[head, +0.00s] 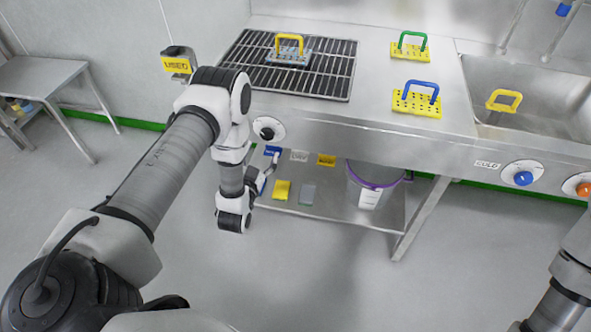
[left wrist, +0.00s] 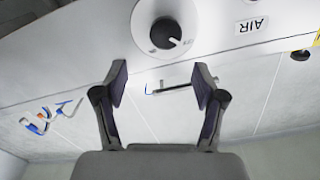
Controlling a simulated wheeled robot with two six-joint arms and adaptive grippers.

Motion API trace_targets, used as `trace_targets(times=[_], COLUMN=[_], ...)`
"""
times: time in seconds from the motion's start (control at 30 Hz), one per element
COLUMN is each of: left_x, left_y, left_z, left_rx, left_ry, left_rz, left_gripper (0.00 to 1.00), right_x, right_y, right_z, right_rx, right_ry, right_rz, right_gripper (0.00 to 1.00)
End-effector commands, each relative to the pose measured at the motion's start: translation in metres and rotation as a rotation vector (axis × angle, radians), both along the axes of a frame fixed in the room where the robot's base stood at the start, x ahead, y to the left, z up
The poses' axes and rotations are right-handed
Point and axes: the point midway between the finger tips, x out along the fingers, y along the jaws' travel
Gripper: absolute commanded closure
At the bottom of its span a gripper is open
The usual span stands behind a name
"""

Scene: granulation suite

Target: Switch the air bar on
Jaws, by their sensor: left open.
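The air control is a black knob (left wrist: 166,33) on a round white dial on the front panel, with an AIR label (left wrist: 252,25) beside it in the left wrist view. A pale mark on the knob points to the lower right there. In the head view the dark knob (head: 267,129) shows just right of my left arm. My left gripper (left wrist: 160,82) is open and empty, its fingers apart and just short of the dial, with the knob ahead between and beyond them. In the head view the left gripper (head: 268,168) is partly hidden by my wrist.
A grill rack (head: 335,80) with a yellow-handled block lies on the counter above. Yellow blocks with green (head: 411,47) and blue (head: 417,99) handles stand right of it. A sink (head: 530,90) and a blue COLD knob (head: 523,178) are further right. A bucket (head: 372,185) stands on the lower shelf.

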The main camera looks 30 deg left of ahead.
Motion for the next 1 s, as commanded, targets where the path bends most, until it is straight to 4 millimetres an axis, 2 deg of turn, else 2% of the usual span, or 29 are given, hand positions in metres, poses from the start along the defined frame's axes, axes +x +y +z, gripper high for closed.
trace_targets(times=[0.17,0.4,0.5,0.77,0.8,0.97,1.0], left_x=[0.015,0.06,0.072,0.077,0.077,0.077,0.077], left_y=[0.006,0.016,0.019,0.02,0.02,0.02,0.02], left_z=[0.005,0.005,0.004,0.003,0.004,0.004,0.004], left_rx=[0.011,0.009,0.009,0.007,0.007,0.007,0.007], left_ry=[-0.025,-0.022,-0.019,-0.017,-0.017,-0.017,-0.018], left_rz=[0.004,0.002,0.002,0.003,0.002,0.002,0.003], left_gripper=[0.3,0.3,0.3,0.3,0.33,0.9,0.9], right_x=[0.001,0.001,0.001,0.001,0.001,0.0,0.0], right_y=[0.0,0.0,0.0,0.0,0.0,0.0,0.0], right_z=[0.003,0.008,0.009,0.009,0.009,0.009,0.009], right_rx=[0.0,0.0,0.0,0.0,0.0,0.0,0.0], right_ry=[-0.002,-0.002,-0.002,-0.001,-0.002,-0.001,-0.001], right_rz=[0.003,0.003,0.002,0.002,0.002,0.002,0.002], right_gripper=[1.0,1.0,1.0,1.0,1.0,1.0,1.0])
